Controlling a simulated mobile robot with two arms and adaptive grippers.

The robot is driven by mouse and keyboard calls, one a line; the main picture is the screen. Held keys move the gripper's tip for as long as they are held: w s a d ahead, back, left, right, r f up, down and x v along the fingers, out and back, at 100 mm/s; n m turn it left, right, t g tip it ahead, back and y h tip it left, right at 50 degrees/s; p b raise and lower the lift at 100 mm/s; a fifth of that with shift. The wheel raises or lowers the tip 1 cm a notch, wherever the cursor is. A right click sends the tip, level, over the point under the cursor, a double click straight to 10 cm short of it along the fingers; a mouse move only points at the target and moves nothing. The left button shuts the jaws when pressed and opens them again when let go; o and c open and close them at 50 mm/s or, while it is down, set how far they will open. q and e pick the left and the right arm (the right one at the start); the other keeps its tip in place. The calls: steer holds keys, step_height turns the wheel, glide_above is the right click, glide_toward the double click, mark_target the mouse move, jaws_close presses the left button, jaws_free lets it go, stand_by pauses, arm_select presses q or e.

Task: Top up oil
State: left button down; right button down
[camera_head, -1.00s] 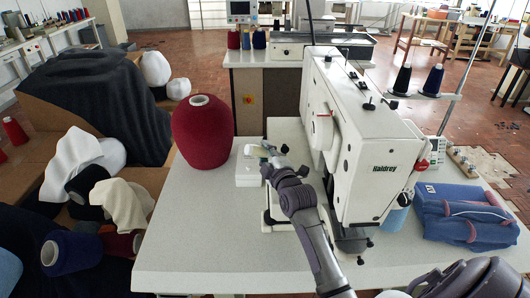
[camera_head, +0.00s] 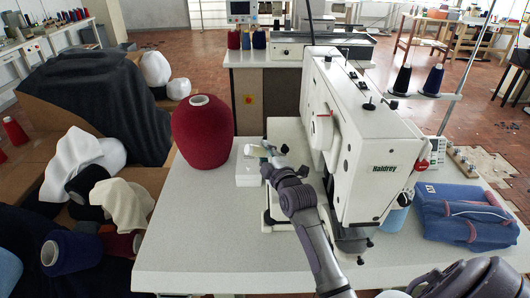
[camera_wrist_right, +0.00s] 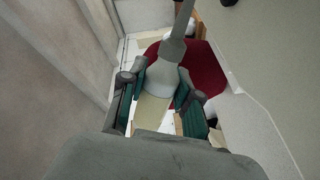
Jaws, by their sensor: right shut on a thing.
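My right gripper (camera_head: 270,167) is shut on an oil bottle, just left of the sewing machine's body. In the right wrist view, the bottle (camera_wrist_right: 154,107) sits between the two green-padded fingers (camera_wrist_right: 160,85). It has a grey tapered cap with a long thin spout, and yellowish contents show in its lower part. In the head view, only a small pale part of the bottle (camera_head: 259,151) shows past the gripper. The white sewing machine (camera_head: 365,165), marked Haldrey, stands on the pale table (camera_head: 205,255). My left gripper is out of view.
A large dark red yarn cone (camera_head: 202,135) stands left of the gripper. A low white box (camera_head: 247,174) is close to the gripper. Folded blue garments (camera_head: 465,218) lie to the machine's right. The table's front left is clear.

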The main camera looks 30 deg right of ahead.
steer(key=shift+r+p, duration=0.3)
steer(key=shift+p, duration=0.05)
step_height(320, 180, up, 4)
steer(key=n+p, duration=0.5)
steer(key=n, duration=0.2)
steer(key=shift+r+n+p, duration=0.1)
steer(key=shift+n+p, duration=0.2)
steer(key=shift+p, duration=0.1)
steer(key=shift+w+a+r+n+p, duration=0.1)
steer(key=shift+a+r+n+p, duration=0.1)
steer(key=shift+n, duration=0.35)
steer(key=shift+a+r+n+p, duration=0.1)
steer(key=shift+r+n+p, duration=0.1)
steer(key=shift+n, duration=0.35)
steer(key=shift+d+h, duration=0.1)
steer(key=shift+h, duration=0.2)
